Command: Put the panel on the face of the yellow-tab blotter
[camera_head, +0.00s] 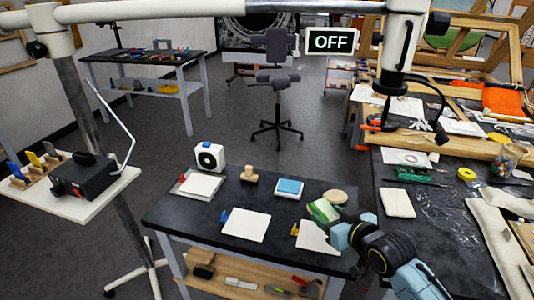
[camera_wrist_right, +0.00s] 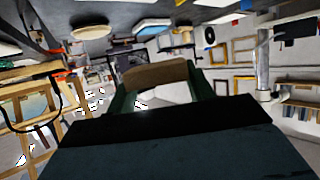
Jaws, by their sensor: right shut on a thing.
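The yellow-tab blotter (camera_head: 316,239) is a white square sheet lying at the right front of the dark table, with a small yellow tab (camera_head: 295,229) at its left edge. The panel (camera_head: 323,210), green with a pale streak, shows above the blotter's far side in the head view. My right gripper (camera_head: 338,222) is shut on it, held raised and tilted, and partly covers the blotter's right side. In the right wrist view the held piece shows a brown edge (camera_wrist_right: 155,73) between the fingers. My left gripper is not in view.
A blue-tab blotter (camera_head: 245,225) lies to the left. Behind are a blue-topped block (camera_head: 289,187), a wooden stamp (camera_head: 249,175), a round wooden disc (camera_head: 335,196) and a tray (camera_head: 180,188). The cluttered bench (camera_head: 440,250) stands close on the right.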

